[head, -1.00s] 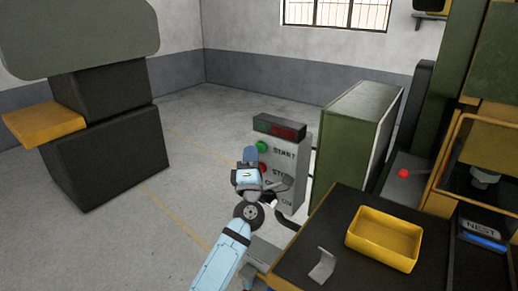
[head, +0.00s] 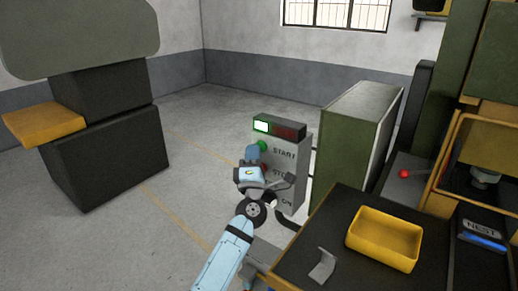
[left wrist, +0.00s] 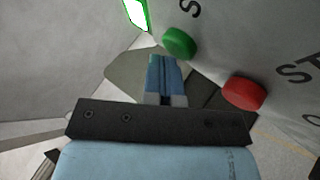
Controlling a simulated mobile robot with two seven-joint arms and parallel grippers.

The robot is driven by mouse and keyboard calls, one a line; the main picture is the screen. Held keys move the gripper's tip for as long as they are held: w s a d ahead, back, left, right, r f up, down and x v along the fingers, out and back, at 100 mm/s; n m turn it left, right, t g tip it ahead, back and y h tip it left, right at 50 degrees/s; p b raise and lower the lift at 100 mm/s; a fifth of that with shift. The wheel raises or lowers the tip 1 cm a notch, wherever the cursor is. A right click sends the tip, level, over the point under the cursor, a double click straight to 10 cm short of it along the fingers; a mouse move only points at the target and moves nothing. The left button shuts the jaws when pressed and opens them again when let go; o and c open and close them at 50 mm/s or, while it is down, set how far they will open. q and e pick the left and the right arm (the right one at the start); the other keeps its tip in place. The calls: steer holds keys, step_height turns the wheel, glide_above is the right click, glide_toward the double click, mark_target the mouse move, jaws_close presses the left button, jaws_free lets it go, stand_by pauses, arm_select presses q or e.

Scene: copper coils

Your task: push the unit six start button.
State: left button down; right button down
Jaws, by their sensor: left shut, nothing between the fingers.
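A grey control box (head: 293,180) stands beyond my left arm, with START and STOP lettering. Its green start button (head: 262,146) also shows in the left wrist view (left wrist: 179,42). The red stop button (left wrist: 244,94) is mostly hidden behind my gripper in the head view. On top, the left lamp (head: 261,126) glows bright white-green and the right one (head: 287,132) is dark red. My left gripper (head: 252,151) is shut and empty, its blue fingertips (left wrist: 164,60) close beside the green button; I cannot tell whether they touch. No unit number is readable. My right gripper is out of view.
A green cabinet (head: 352,135) stands right of the box. A dark table (head: 338,220) with a yellow tray (head: 357,240) and a small grey bracket (head: 322,266) is at front right. A press with a red-knobbed lever (head: 404,173) stands behind.

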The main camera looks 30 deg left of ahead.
arm_select(q)
steer(key=shift+s, duration=0.15)
steer(key=shift+s+p, duration=0.3)
steer(key=shift+s, duration=0.45)
steer(key=shift+s+a, duration=0.1)
steer(key=shift+s+a+p, duration=0.15)
steer(key=shift+s+p, duration=0.45)
steer(key=shift+s, duration=1.8)
